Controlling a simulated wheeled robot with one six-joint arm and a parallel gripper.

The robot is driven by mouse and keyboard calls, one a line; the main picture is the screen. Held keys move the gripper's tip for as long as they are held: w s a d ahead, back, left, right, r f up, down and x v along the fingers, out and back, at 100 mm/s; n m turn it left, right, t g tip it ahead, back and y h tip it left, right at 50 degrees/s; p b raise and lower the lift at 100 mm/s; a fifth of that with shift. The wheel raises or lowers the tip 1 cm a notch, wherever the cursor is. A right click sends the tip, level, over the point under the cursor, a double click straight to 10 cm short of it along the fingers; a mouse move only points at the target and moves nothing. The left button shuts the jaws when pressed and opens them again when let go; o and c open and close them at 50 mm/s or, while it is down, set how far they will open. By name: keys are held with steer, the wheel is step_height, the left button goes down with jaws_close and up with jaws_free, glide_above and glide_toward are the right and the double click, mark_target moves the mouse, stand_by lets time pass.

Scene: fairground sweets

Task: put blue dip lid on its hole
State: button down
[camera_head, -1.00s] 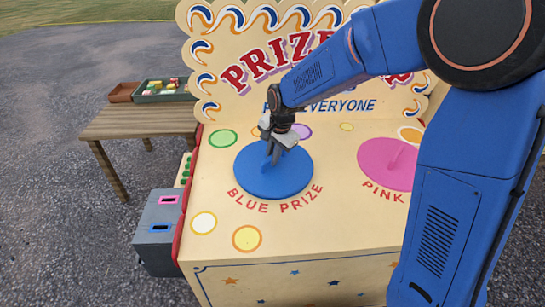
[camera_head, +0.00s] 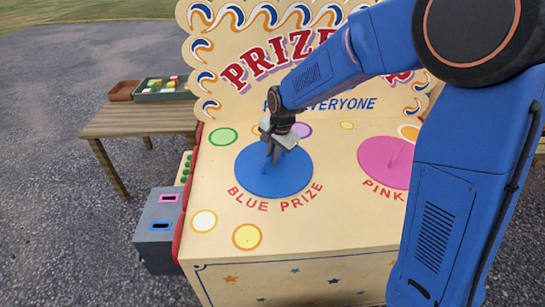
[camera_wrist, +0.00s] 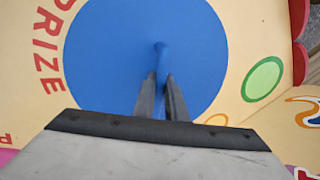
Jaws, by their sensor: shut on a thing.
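The blue dip lid (camera_head: 262,180) is a flat round disc lying on the cream stall top above the words "BLUE PRIZE". Its upright blue fin is between the fingers of my gripper (camera_head: 275,153). In the wrist view the lid (camera_wrist: 125,45) fills the upper middle, and my gripper (camera_wrist: 161,95) is shut on its fin. The lid looks level, and it covers whatever is under it, so no hole shows. I cannot tell whether it touches the top all round.
A pink lid (camera_head: 384,165) lies to the right on the stall top (camera_head: 330,225). The lettered back board (camera_head: 225,50) rises behind. A grey slotted box (camera_head: 158,240) stands at left, near a wooden table (camera_head: 140,119) with a green tray (camera_head: 162,96) and a brown tray (camera_head: 125,91).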

steer(key=c, duration=1.7)
jaws_free()
steer(key=shift+f, duration=0.1)
steer(key=v, duration=1.7)
steer(key=shift+d+r, duration=0.1)
steer(key=shift+r, duration=0.1)
